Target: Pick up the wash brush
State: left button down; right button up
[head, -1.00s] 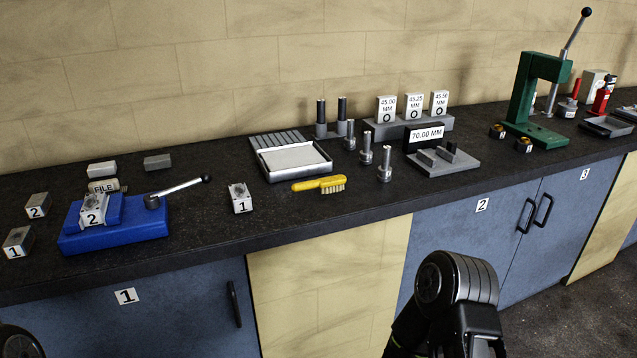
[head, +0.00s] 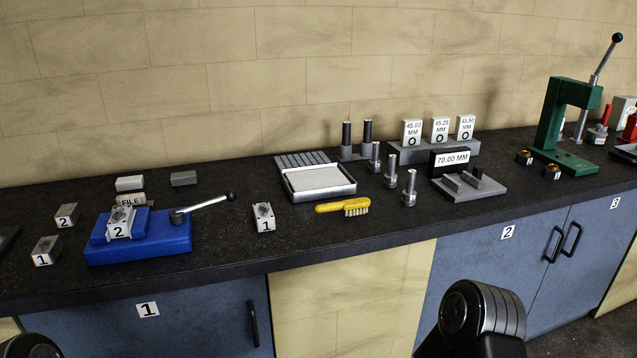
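The wash brush (head: 343,207) is yellow with pale bristles. It lies on the dark bench top near the front edge, in front of the white-filled tray, with its handle to the left and its bristles to the right. A black link of my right arm (head: 482,315) shows at the lower right, below the bench edge and apart from the brush. A small black part of my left arm (head: 32,346) shows at the bottom left corner. Neither gripper's fingers are in view.
The shallow tray (head: 318,194) stands behind the brush. Metal pins (head: 409,188) stand to its right. A blue vise (head: 137,247) and a block marked 1 (head: 264,217) are to its left. A green press (head: 562,125) is far right. Bare bench lies around the brush.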

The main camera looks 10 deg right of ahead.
aim_at(360, 206)
jog(key=l+u, duration=0.1)
jog(key=u, duration=0.45)
jog(key=l+u, duration=0.3)
jog(key=l, duration=0.25)
jog(key=k+l+u, duration=0.1)
jog(key=l+u, duration=0.2)
jog(key=l, duration=0.25)
jog(key=k+l+u, duration=0.25)
jog(key=l, duration=0.25)
jog(key=k+l, duration=0.1)
jog(key=l, duration=0.4)
jog(key=k+l, duration=0.1)
jog(key=l, duration=0.4)
jog(key=u, duration=0.05)
